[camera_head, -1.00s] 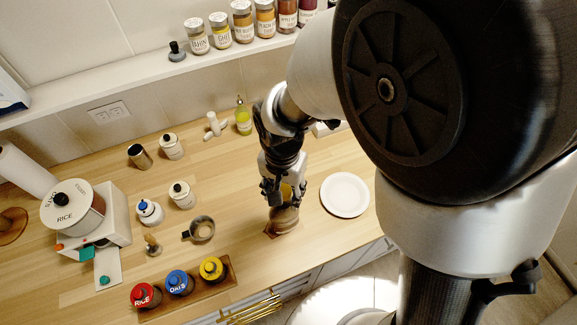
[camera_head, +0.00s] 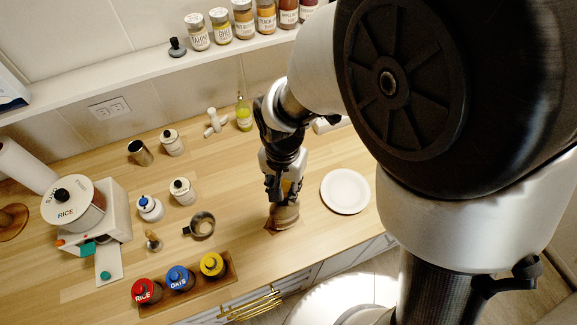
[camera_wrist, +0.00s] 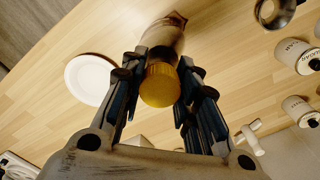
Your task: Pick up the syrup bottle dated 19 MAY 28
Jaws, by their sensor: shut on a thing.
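My gripper (camera_head: 283,192) is shut on a bottle (camera_head: 285,216) near the front of the wooden counter. In the wrist view the bottle's yellow cap (camera_wrist: 160,85) sits between the two fingers, with its pale brownish body (camera_wrist: 163,36) beyond them. The lower part of the bottle shows below my gripper in the head view, over or beside a small brown patch (camera_head: 269,228). I cannot tell whether its base touches the counter. No date can be read on it in either view, so I cannot confirm which bottle it is.
A white plate (camera_head: 345,191) lies right of my gripper. A metal cup (camera_head: 201,225) stands to the left. A wooden tray (camera_head: 231,274) holds red, blue and yellow-lidded containers at the front edge. Several jars line the shelf (camera_head: 140,69) behind. Counter between cup and bottle is clear.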

